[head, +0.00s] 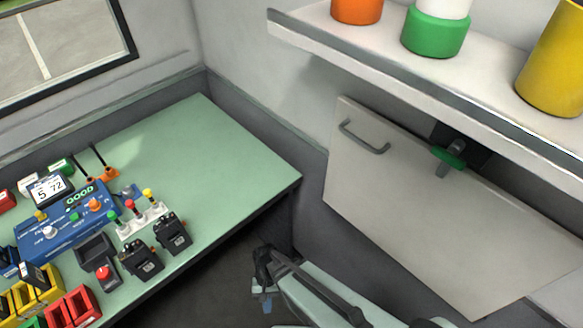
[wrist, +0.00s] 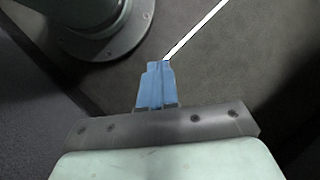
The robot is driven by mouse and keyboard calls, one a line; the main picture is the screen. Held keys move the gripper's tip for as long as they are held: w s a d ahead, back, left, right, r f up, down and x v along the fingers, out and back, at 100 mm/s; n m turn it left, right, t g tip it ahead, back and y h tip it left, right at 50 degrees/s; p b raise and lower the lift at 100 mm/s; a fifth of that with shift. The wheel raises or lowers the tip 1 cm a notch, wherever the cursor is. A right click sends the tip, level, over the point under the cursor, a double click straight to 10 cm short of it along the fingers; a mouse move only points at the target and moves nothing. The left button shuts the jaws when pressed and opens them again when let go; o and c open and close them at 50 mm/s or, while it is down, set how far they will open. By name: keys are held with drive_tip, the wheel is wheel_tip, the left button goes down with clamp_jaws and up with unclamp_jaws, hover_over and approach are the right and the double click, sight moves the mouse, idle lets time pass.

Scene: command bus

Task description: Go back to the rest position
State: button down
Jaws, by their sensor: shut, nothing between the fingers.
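My gripper (wrist: 157,72) shows in the wrist view with its blue fingers together and nothing between them. It points down at the dark floor. In the head view my gripper (head: 262,304) hangs low at the bottom middle, small and partly hidden by my own arm. It is right of the green table and below its top, apart from everything on it.
The green table (head: 215,150) carries a blue panel (head: 65,235), two black radios (head: 142,258) and coloured bins (head: 72,305). A grey cabinet door (head: 390,205) with a handle is at right, below a shelf (head: 400,75) holding coloured containers. Dark floor lies below my gripper.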

drive_tip(key=s+d+f+m, duration=0.1)
drive_tip(key=s+d, duration=0.1)
drive_tip(key=d, duration=1.1)
drive_tip(key=s+d+f+m, duration=0.1)
drive_tip(key=s+d, duration=0.1)
drive_tip(key=d, duration=1.1)
drive_tip(key=shift+d+f+g, duration=0.15)
drive_tip(key=shift+d+g, duration=0.05)
drive_tip(key=shift+g, duration=0.1)
